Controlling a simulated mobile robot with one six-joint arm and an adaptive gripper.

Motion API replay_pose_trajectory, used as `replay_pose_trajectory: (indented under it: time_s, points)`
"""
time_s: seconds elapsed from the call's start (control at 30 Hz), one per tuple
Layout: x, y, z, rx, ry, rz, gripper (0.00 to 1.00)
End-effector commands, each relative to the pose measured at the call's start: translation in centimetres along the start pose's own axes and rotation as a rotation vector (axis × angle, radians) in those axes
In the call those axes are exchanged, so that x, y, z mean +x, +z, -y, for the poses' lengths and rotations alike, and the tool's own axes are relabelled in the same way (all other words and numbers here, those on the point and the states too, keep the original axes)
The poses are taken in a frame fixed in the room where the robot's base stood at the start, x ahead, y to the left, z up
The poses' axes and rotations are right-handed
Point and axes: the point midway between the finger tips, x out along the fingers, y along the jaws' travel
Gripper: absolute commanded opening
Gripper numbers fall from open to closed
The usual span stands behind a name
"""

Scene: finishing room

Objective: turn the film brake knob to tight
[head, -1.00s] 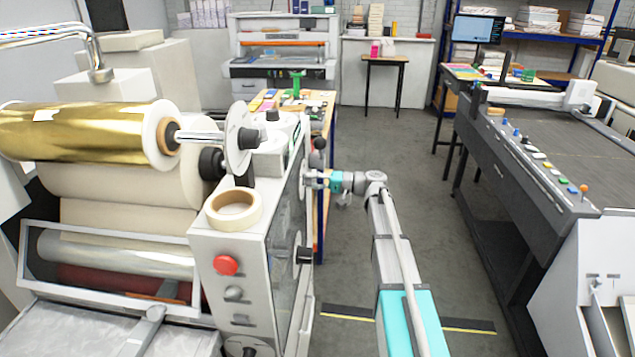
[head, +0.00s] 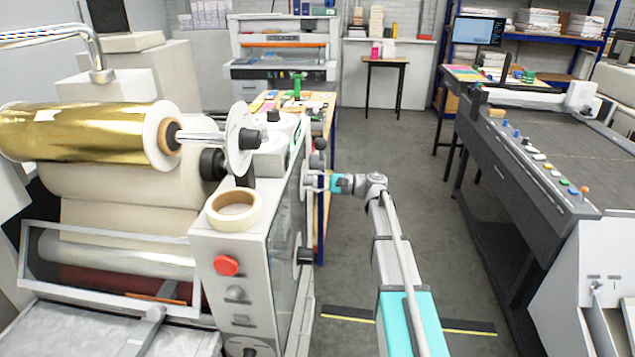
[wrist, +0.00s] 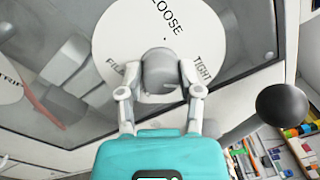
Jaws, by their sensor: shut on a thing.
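The film brake knob (wrist: 161,70) is a grey rounded knob at the centre of a white round dial (wrist: 118,38). The dial reads LOOSE at the top, TIGHT at the right and a partly covered word starting FIL at the left. A small dark dot shows on the dial just above the knob. My gripper (wrist: 161,82) is shut on the knob, one finger on each side. In the head view my gripper (head: 322,184) reaches the right side panel of the laminating machine (head: 228,290); the knob is too small to make out there.
A black ball handle (wrist: 283,105) sticks out right of the dial. A second white dial (wrist: 8,82) is at the left edge. A roll of tape (head: 222,222) lies on the machine, near a gold film roll (head: 80,135). The aisle floor (head: 400,150) is clear.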

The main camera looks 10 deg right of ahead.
Motion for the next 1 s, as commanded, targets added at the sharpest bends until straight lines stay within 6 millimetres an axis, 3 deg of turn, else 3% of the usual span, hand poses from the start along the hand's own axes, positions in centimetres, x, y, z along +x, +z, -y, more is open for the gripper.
replay_pose_trajectory:
  time_s: [0.57, 0.6, 0.77, 1.0]
  points:
    - [0.1, 0.34, -0.55, 0.042, 0.013, 0.004, 0.0]
    - [0.1, 0.34, -0.55, 0.041, 0.013, 0.003, 0.54]
    - [0.03, 0.24, -0.43, 0.041, 0.01, 0.002, 0.81]
    - [-0.04, 0.12, -0.24, 0.04, 0.006, 0.0, 0.81]
